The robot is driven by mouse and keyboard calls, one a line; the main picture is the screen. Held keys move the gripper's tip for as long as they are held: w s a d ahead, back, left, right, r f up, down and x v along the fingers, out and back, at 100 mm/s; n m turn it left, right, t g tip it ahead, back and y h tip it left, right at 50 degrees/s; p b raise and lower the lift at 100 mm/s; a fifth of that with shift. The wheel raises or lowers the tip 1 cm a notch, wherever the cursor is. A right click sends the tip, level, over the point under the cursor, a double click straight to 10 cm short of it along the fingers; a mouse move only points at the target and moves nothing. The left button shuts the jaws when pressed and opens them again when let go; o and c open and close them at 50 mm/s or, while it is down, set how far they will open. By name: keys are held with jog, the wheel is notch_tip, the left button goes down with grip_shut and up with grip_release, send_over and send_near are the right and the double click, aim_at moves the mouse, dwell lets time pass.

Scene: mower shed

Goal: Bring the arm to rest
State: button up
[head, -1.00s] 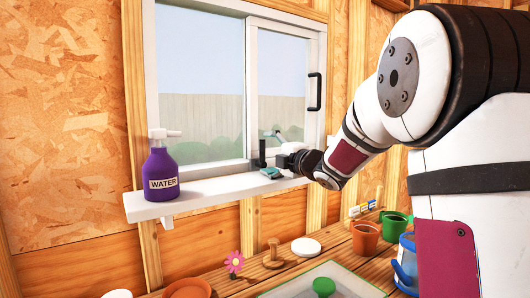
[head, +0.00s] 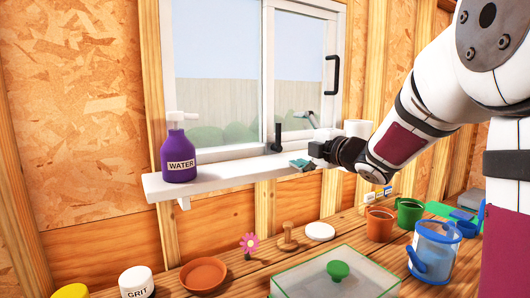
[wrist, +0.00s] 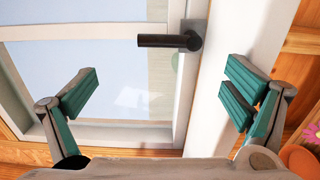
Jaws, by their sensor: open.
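My gripper (head: 302,164) is in front of the window, just above the right part of the white sill, with its teal finger pads apart. In the wrist view my gripper (wrist: 160,95) is wide open and nothing is between its fingers. A dark window handle (wrist: 168,41) lies ahead of the fingers, apart from them; the handle also shows in the head view (head: 277,137), left of my gripper. My arm reaches in from the right side of the head view.
A purple water bottle (head: 178,150) stands on the sill (head: 220,180), left of my gripper. Below, the bench holds a terracotta saucer (head: 203,275), a clear-lidded box (head: 300,275), a pink flower (head: 249,242), an orange pot (head: 380,224), a green mug (head: 408,212) and a blue-trimmed clear container (head: 436,250).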

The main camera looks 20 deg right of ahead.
jog(key=s+r+m+g+h+p, duration=0.2)
jog(key=s+r+m+h+p, duration=0.1)
jog(key=s+m+h, duration=0.3)
jog(key=s+a+f+m+g+y+p, duration=0.1)
jog(key=s+a+f+m+g+p, duration=0.1)
jog(key=s, duration=1)
jog(key=s+a+f+m+g+p, duration=0.3)
jog(key=s+a+f+m+g, duration=0.1)
jog(key=s, duration=0.9)
jog(key=s+a+f+m+g+y+p, duration=0.1)
jog(key=s+a+f+m+g+p, duration=0.2)
jog(key=s, duration=0.9)
jog(key=a+m+g, duration=0.2)
jog(key=a+m, duration=0.2)
jog(key=m, duration=0.1)
jog(key=shift+s+g+y, duration=0.25)
jog(key=shift+g+y, duration=0.05)
jog(key=shift+a, duration=0.1)
